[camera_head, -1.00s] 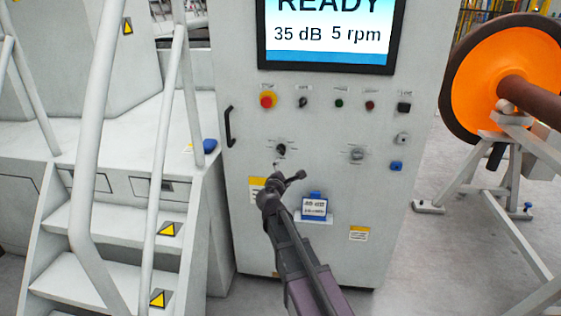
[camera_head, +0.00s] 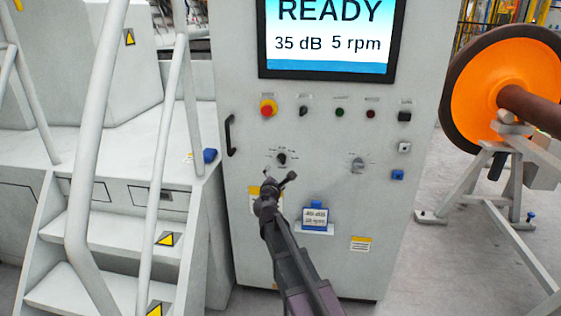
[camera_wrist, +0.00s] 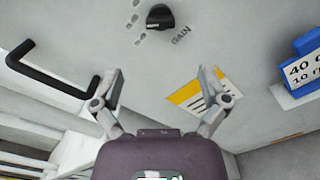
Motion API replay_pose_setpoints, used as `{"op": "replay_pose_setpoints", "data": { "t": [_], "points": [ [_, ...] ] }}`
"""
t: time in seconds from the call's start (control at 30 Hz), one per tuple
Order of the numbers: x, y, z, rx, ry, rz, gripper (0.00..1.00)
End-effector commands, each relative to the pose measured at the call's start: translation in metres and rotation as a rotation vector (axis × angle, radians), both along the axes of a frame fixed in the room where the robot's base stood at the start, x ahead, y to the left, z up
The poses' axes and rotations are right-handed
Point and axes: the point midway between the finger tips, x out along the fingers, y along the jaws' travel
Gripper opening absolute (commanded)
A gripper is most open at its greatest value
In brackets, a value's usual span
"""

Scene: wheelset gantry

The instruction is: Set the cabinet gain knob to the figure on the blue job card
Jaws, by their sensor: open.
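The black gain knob (camera_head: 282,158) is on the cabinet front, left of centre below the button row. In the wrist view the knob (camera_wrist: 160,17) is at the top, with the word GAIN beside it. My gripper (camera_head: 279,177) is open and empty, just below the knob in the head view. In the wrist view its fingers (camera_wrist: 160,72) are spread wide, with the knob beyond them and apart. The blue job card (camera_head: 315,217) is lower on the cabinet; the wrist view shows part of the card (camera_wrist: 303,70), reading 40 and 10, units cut off. The screen (camera_head: 328,67) reads READY, 35 dB, 5 rpm.
A second knob (camera_head: 357,164) is to the right of the gain knob. A red emergency button (camera_head: 268,108) and several small controls are above. A black handle (camera_head: 230,135) sticks out at left. Stairs with rails (camera_head: 95,130) stand left, an orange wheelset (camera_head: 500,75) right.

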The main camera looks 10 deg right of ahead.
Motion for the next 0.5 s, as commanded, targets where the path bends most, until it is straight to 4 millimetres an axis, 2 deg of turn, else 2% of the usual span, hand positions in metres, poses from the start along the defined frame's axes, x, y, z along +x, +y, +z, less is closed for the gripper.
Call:
{"op": "replay_pose_setpoints", "data": {
  "t": [0.5],
  "points": [
    [0.075,-0.024,0.0,0.0,0.0,-0.003,0.94]
  ]
}}
